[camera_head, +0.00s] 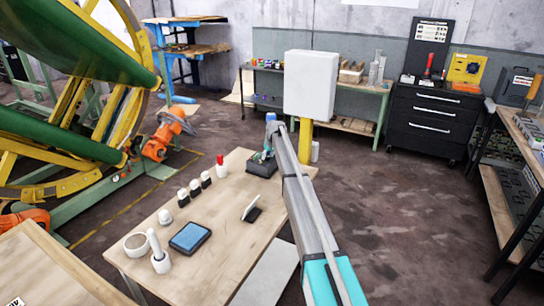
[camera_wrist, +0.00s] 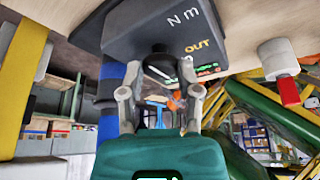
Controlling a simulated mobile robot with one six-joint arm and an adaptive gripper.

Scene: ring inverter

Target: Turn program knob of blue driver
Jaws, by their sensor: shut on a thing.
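A dark box marked "N m" and "OUT" (camera_wrist: 203,28) fills the top of the wrist view. A small black knob (camera_wrist: 158,57) sticks out from its face. My gripper (camera_wrist: 159,72) has a grey finger on each side of this knob and is shut on it. A blue upright part (camera_wrist: 109,78) stands left of the fingers; I cannot tell if it is the driver. In the head view a dark box (camera_head: 259,169) sits at the table's far end, at the end of my arm. The gripper's fingers and knob are too small to make out there.
The wooden table (camera_head: 210,235) holds a blue-topped pad (camera_head: 190,237), a small tilted stand (camera_head: 251,209), a red-topped bottle (camera_head: 221,166) and several small jars. A white panel on a yellow post (camera_head: 310,85) stands behind the dark box.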

